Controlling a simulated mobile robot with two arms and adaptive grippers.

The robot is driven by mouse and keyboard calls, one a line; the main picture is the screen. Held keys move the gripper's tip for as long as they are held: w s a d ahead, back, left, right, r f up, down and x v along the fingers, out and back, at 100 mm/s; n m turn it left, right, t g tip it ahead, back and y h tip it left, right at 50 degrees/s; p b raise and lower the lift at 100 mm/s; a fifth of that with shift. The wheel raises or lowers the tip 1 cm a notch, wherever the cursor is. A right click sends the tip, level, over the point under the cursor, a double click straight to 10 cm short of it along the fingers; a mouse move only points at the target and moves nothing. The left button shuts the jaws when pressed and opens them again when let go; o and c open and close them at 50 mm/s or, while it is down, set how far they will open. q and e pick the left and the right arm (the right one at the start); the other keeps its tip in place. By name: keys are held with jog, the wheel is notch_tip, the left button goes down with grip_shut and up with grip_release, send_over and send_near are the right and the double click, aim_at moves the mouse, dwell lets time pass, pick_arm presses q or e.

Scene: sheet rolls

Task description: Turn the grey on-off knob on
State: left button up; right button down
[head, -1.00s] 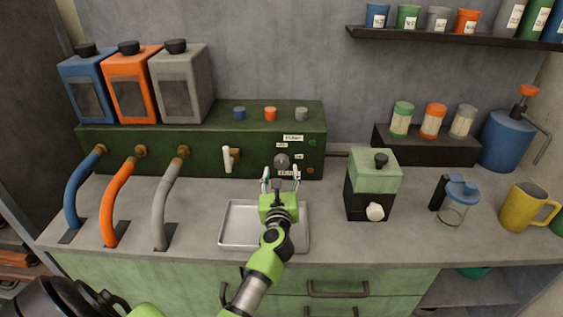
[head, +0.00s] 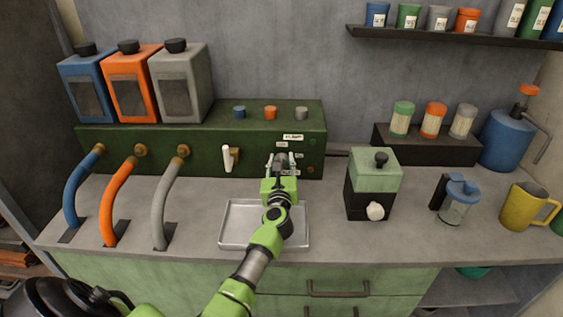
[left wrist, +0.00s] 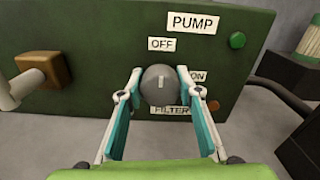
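The grey on-off knob (left wrist: 160,86) is on the dark green panel front, below the "OFF" label (left wrist: 161,44) and left of the "ON" label (left wrist: 197,76). Its short pale mark stands nearly upright, toward "OFF". My left gripper (left wrist: 160,78) is open, with one finger on each side of the knob. The fingertips are very close to its sides; I cannot tell whether they touch. In the head view my left gripper (head: 283,161) is up against the panel (head: 210,140) and largely covers the knob. My right gripper is not in view.
A "PUMP" label (left wrist: 197,23) and a green button (left wrist: 237,40) are above right of the knob. A white-handled lever (head: 228,158) is to its left. A metal tray (head: 232,222) lies under my left arm. A green-and-black grinder-like box (head: 372,180) stands to the right.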

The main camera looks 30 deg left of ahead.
pick_arm(q)
jog(key=m+p, duration=0.1)
jog(key=m, duration=0.1)
jog(key=shift+r+m+p, duration=0.1)
jog(key=shift+m+p, duration=0.2)
jog(key=shift+p, duration=0.1)
jog(key=m+p, duration=0.2)
jog(key=m, duration=0.3)
jog(key=shift+d+m, duration=0.1)
jog(key=shift+m, duration=0.2)
jog(key=m+p, duration=0.2)
jog(key=m, duration=0.4)
jog(key=shift+p, duration=0.4)
jog(key=shift+f+m+p, duration=0.15)
jog(key=shift+m+p, duration=0.15)
jog(key=shift+m, duration=0.65)
jog(key=shift+f+m+p, duration=0.1)
jog(key=shift+m+p, duration=0.15)
jog(key=shift+m, duration=0.7)
jog(key=o, duration=1.1)
jog(key=v, duration=0.7)
jog(key=shift+s+d, duration=0.15)
jog(key=shift+s, duration=0.1)
